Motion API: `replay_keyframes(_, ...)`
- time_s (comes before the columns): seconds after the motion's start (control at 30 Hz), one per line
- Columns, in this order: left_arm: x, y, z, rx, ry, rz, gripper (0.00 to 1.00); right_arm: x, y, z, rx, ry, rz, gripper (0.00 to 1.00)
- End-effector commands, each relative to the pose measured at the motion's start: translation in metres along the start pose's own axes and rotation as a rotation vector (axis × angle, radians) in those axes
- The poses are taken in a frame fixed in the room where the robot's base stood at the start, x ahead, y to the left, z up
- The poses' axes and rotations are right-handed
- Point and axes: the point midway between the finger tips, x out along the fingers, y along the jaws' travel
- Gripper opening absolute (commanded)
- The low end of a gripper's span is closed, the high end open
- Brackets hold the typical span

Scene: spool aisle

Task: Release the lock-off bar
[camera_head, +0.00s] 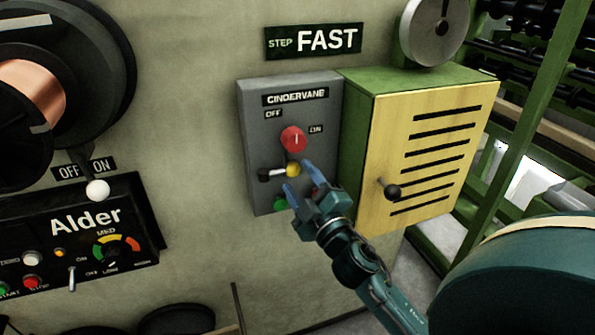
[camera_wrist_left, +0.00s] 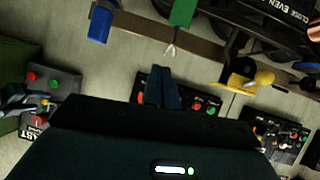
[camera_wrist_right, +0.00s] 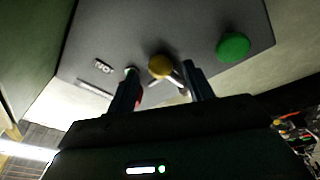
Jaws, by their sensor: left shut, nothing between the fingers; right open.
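The grey Cindervane box (camera_head: 255,130) is on the wall, with a red rotary knob (camera_head: 293,138) between its OFF and ON labels. Below it a short bar with a black end (camera_head: 266,175) points left from a yellow knob (camera_head: 292,170); I take this for the lock-off bar. My right gripper (camera_head: 298,178) is open at the box front. In the right wrist view the yellow knob (camera_wrist_right: 160,67) shows between the fingertips, with a silvery rod partly hidden beneath. Contact cannot be told. My left gripper (camera_wrist_left: 163,72) is shut and empty, away from the box.
A green button (camera_head: 281,204) sits low on the box. A green cabinet with a yellow slatted door (camera_head: 425,150) and black knob (camera_head: 393,192) stands close on the right. The Alder panel (camera_head: 75,240) and a copper spool (camera_head: 35,90) are at left. Bare wall lies between.

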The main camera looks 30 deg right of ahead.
Motion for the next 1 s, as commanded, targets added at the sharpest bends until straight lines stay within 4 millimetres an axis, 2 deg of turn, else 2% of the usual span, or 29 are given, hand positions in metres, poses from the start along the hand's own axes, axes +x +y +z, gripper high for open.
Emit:
replay_keyframes(0.13,-0.0012,0.0001,-0.0017,0.004,-0.002,-0.001,0.0,0.0132,0.0006,-0.0007,0.0,0.001,0.001,0.52)
replay_keyframes(0.47,-0.0008,0.0001,-0.0004,0.007,-0.005,-0.002,0.0,0.016,-0.0005,0.0001,0.0,0.0,-0.001,0.52)
replay_keyframes(1.0,-0.0008,0.0002,-0.0003,0.008,-0.005,-0.001,0.0,0.0157,-0.0004,0.0,0.001,0.0,0.0,0.09)
